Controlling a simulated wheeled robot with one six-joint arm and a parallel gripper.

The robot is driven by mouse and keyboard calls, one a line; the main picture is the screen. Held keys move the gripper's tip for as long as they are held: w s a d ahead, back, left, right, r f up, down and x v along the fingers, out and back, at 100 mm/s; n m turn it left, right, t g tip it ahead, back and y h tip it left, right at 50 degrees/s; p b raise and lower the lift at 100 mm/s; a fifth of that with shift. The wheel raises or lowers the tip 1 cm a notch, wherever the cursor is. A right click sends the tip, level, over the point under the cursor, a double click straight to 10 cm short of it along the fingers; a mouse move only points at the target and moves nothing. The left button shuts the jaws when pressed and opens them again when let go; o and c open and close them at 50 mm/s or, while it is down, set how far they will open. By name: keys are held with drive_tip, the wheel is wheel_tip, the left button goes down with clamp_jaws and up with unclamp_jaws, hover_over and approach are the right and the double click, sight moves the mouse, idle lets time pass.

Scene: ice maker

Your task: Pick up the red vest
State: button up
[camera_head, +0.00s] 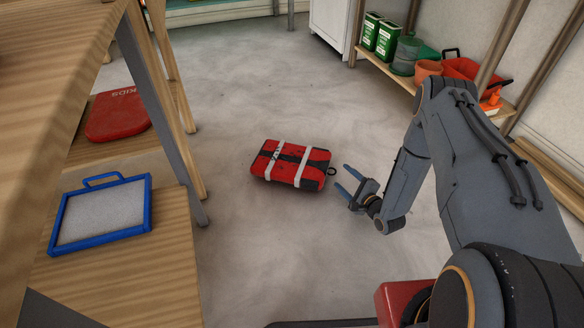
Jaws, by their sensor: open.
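The red vest (313,155) appears to be the red and black bundle with two white bands lying flat on the grey floor near the middle of the head view. A small dark ring shows at its right end. My gripper (342,178) is open and empty, its two blue fingers pointing left. It is just right of the bundle's right end and looks apart from it. I cannot tell its exact height above the floor.
A wooden table and bench are at left, with a blue-framed board (102,212) and a red kids' float (116,115). A shelf at upper right holds green cans (386,40), pots and a red container (468,72). The floor around the bundle is clear.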

drive_tip(key=shift+f, duration=0.55)
drive_tip(key=shift+w+a+f+b, duration=0.1)
drive_tip(key=shift+w+a+b, duration=0.15)
drive_tip(key=shift+b, duration=0.1)
drive_tip(key=shift+b+x, duration=0.4)
drive_tip(key=shift+x, duration=0.5)
drive_tip(key=b+x, duration=0.3)
drive_tip(key=x, duration=0.1)
drive_tip(key=shift+w+f, duration=0.2)
drive_tip(key=shift+w, duration=0.1)
drive_tip(key=shift+w+a, duration=0.15)
drive_tip(key=shift+w, duration=0.2)
drive_tip(key=shift+r, duration=0.1)
drive_tip(key=shift+c, duration=0.3)
